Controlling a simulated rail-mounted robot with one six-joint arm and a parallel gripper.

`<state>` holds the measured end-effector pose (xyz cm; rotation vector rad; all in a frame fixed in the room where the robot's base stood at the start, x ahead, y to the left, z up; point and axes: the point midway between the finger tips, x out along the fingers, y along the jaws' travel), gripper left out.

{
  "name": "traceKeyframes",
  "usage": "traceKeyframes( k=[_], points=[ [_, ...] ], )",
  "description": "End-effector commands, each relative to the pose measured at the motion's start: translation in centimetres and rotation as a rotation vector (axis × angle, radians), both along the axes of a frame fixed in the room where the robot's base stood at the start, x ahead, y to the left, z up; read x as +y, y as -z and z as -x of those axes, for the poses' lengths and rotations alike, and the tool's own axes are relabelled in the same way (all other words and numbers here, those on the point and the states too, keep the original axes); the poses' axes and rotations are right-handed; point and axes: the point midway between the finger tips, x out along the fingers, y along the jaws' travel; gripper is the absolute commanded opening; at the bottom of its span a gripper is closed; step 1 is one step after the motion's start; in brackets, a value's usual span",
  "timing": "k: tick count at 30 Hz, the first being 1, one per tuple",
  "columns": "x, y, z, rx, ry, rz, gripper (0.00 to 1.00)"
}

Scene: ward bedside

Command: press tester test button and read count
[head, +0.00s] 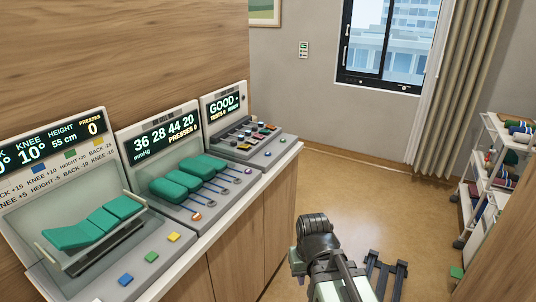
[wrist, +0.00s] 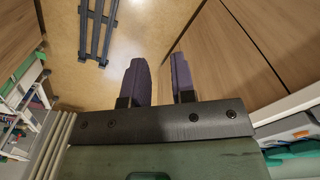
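The tester appears to be the rightmost unit (head: 236,122) on the counter in the head view. Its dark screen (head: 224,104) reads "GOOD" in large letters, with a smaller line starting "TESTS" whose number is too small to read surely. Its sloped front carries several small coloured pieces and buttons (head: 262,128); I cannot tell which one is the test button. My gripper (wrist: 159,62) is open and empty in the wrist view, its two dark fingers apart over the floor. In the head view my arm is right of the counter, well apart from the tester; the fingers are not clear there.
A middle unit (head: 160,142) reads "36 28 44 20 mmHg", and a left unit (head: 60,150) has a green bed model and coloured buttons. A stocked shelf cart (head: 470,190) stands right. Dark rails (head: 385,272) lie on the floor. Floor between is clear.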

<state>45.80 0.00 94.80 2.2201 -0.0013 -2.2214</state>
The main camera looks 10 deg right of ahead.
Motion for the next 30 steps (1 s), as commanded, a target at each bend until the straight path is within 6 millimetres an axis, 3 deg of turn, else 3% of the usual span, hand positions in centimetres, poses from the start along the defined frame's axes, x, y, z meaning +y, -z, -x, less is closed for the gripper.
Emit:
traceKeyframes(
  k=[1,5,30],
  points=[
    [0.00,0.00,0.00,0.000,0.000,0.000,0.17],
    [0.00,0.00,0.00,0.000,0.000,0.000,0.00],
    [0.00,0.00,0.00,0.000,0.000,0.000,0.00]
  ],
)
